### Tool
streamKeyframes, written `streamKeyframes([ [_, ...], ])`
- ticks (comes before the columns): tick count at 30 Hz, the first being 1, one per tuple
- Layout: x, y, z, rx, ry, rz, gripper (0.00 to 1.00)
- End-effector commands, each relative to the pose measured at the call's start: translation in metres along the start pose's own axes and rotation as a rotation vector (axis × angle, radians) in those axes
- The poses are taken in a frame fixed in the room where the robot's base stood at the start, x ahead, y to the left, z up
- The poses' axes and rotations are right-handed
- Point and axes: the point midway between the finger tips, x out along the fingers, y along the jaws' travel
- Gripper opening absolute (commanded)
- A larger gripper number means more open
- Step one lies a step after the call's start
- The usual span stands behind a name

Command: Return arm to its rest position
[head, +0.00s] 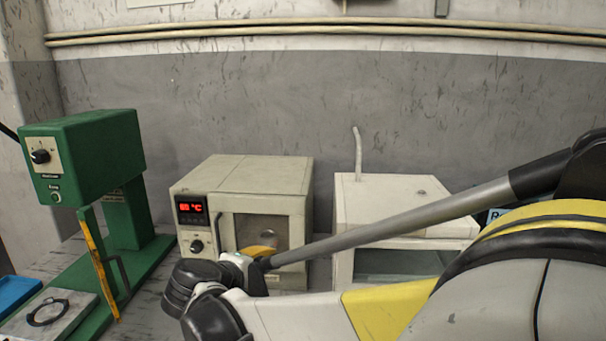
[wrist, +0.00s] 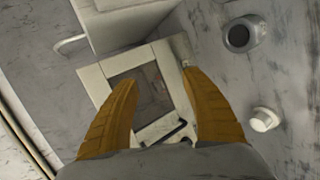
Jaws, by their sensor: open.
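My gripper (wrist: 158,78) shows in the wrist view as two orange-yellow fingers set wide apart, with nothing between them. A pale frame with a dark window (wrist: 150,92) lies beyond the fingers, and a black bar handle sits near its lower edge. In the head view my arm reaches from the right edge toward the middle, in front of the bench equipment. I cannot make out the fingertips clearly there.
A beige oven (head: 245,190) with a red display stands mid-bench, its front partly hidden by my arm. A white cabinet (head: 400,208) stands to its right. A green press (head: 90,155) stands at left, near a blue tray (head: 14,292). A dark round cup (wrist: 243,35) shows in the wrist view.

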Motion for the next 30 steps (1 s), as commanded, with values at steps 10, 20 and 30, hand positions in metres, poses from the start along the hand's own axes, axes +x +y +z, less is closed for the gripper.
streamKeyframes([
  [10,-0.024,0.014,0.227,0.537,-0.110,-0.326,0.55],
  [20,-0.083,-0.046,0.338,1.079,-0.138,-0.482,0.55],
  [30,-0.097,-0.066,0.353,1.238,-0.129,-0.509,0.55],
])
